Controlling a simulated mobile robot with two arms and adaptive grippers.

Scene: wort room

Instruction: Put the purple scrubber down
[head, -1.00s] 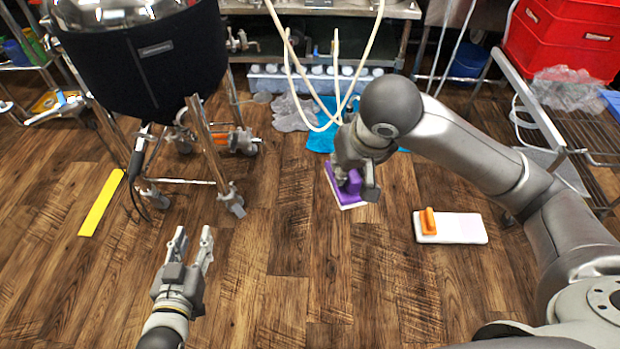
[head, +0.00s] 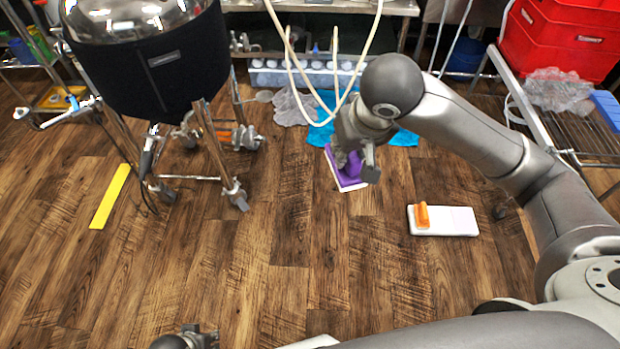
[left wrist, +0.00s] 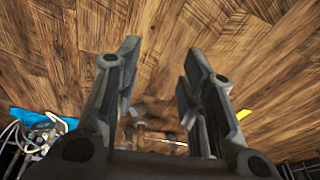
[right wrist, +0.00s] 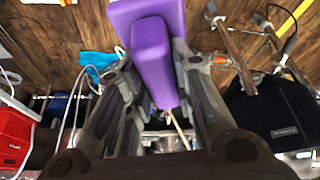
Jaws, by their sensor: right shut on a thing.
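The purple scrubber (head: 351,180), with a pale pad edge, shows in the head view near the middle, partly hidden by my right gripper. My right gripper (head: 357,168) is shut on its handle. In the right wrist view the purple handle (right wrist: 152,65) sits between the fingers (right wrist: 158,85). I cannot tell whether the pad touches the floor (head: 300,230). My left gripper (left wrist: 158,85) is open and empty in the left wrist view, over bare floor. Only a bit of it shows at the bottom edge of the head view.
A blue cloth (head: 404,138) lies behind the purple scrubber. A wheeled kettle (head: 150,65) and a yellow strip (head: 110,197) are at left. A wire rack (head: 560,125) stands at right.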

